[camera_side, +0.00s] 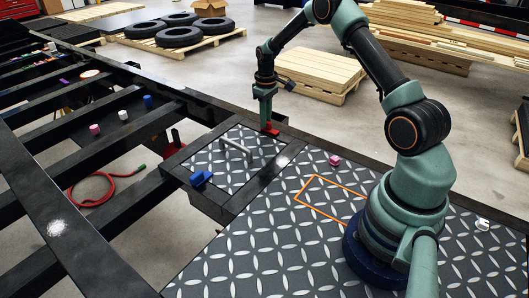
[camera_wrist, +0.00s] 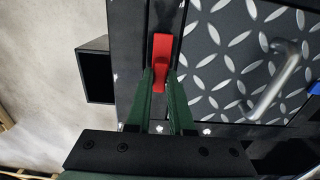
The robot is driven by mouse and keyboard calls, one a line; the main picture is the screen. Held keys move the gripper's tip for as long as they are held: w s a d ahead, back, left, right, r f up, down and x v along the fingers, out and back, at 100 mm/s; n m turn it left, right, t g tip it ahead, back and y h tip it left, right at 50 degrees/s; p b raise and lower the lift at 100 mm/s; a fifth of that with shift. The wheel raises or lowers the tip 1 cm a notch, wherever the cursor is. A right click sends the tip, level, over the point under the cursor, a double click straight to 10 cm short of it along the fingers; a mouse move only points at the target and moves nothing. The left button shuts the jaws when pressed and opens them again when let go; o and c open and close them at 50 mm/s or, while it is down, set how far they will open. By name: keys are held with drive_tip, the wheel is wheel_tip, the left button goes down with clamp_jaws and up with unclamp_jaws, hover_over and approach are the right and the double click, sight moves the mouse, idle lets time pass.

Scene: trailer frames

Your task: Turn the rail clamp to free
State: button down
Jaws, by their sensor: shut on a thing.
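A red clamp (camera_side: 269,129) sits on the dark rail at the far edge of a small framed tread-plate panel. In the wrist view the red clamp (camera_wrist: 161,46) is a narrow upright bar, its lower end between my fingertips. My gripper (camera_side: 266,119) reaches down onto it from above; in the wrist view my green fingers (camera_wrist: 161,84) are closed on its lower end. A blue clamp (camera_side: 201,179) sits on the near frame edge of the same panel, apart from my gripper. The part of the red clamp between the fingers is partly hidden.
The panel (camera_side: 212,162) carries a raised grey bar handle (camera_side: 236,148). A pink cube (camera_side: 335,160) lies on the tread-plate deck beside an orange outline (camera_side: 318,214). A red hose (camera_side: 92,188) lies on the floor under the open frame at left.

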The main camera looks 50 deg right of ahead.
drive_tip(key=shift+r, duration=0.1)
drive_tip(key=c, duration=0.8)
unclamp_jaws()
wheel_tip(320, 180, up, 12)
drive_tip(key=s+a+r+t, duration=0.2)
drive_tip(key=s+a+r, duration=0.35)
drive_tip(key=a, duration=0.25)
drive_tip(key=s+a+r+t, duration=0.2)
drive_tip(key=s+a+r, duration=0.3)
drive_tip(key=a+r, duration=0.3)
drive_tip(key=s+a+f+t, duration=0.1)
drive_tip(key=s+a+f, duration=0.1)
drive_tip(key=s+a, duration=0.4)
drive_tip(key=shift+s+f+t, duration=0.2)
drive_tip(key=shift+s+t, duration=0.1)
drive_tip(key=shift+s, duration=0.55)
